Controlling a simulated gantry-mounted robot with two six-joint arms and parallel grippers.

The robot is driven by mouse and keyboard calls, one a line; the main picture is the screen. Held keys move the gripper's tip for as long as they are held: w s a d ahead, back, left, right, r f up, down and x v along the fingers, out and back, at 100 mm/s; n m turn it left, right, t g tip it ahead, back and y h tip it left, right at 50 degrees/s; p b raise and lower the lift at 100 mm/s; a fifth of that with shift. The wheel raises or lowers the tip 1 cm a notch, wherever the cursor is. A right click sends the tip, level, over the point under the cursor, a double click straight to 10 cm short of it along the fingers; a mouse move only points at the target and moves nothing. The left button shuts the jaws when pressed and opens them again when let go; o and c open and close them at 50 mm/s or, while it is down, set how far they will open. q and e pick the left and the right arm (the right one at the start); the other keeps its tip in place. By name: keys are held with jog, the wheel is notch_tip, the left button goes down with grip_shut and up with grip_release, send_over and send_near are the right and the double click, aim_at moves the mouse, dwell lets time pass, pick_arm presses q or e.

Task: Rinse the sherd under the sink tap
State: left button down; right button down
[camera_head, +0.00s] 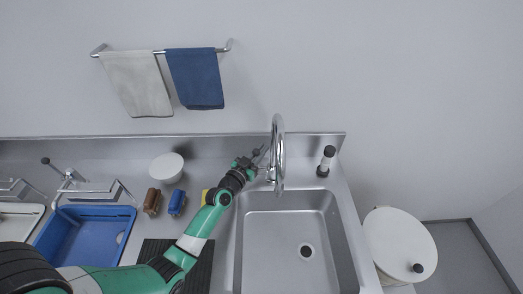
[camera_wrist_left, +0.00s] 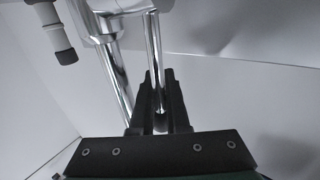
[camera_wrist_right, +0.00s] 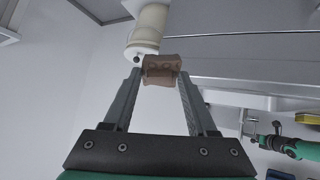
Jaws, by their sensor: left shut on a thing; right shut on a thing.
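The tap (camera_head: 278,135) is a tall chrome arch at the back edge of the steel sink (camera_head: 341,235). My left gripper (camera_head: 259,163) is just left of the tap's base. In the left wrist view its fingers (camera_wrist_left: 158,80) are shut on a thin chrome lever (camera_wrist_left: 154,45) beside the tap's thicker column (camera_wrist_left: 112,60). I see no water stream. In the right wrist view my right gripper (camera_wrist_right: 160,85) is shut on the brown sherd (camera_wrist_right: 161,70), held between the fingertips. The right gripper and the sherd are outside the head view.
A round white lidded bin (camera_head: 400,245) is right of the counter. Brown (camera_head: 152,202) and blue (camera_head: 177,203) brushes, a white bowl (camera_head: 167,167) and a blue basin (camera_head: 85,235) are to the left.

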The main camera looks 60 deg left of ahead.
dwell(0.6)
pick_arm(q)
jog(key=b, duration=0.4)
jog(key=shift+s+d+f+m+t, duration=0.2)
jog(key=shift+d+f+m+t, duration=0.1)
jog(key=shift+d+m+t, duration=0.1)
jog(key=shift+d+r+y+b, duration=0.15)
jog(key=shift+y+b, duration=0.15)
jog(key=shift+b, duration=0.2)
jog(key=shift+r, duration=0.25)
pick_arm(e)
notch_tip(320, 180, down, 5)
jog(key=shift+r, duration=0.15)
pick_arm(q)
jog(key=c, duration=0.9)
grip_release()
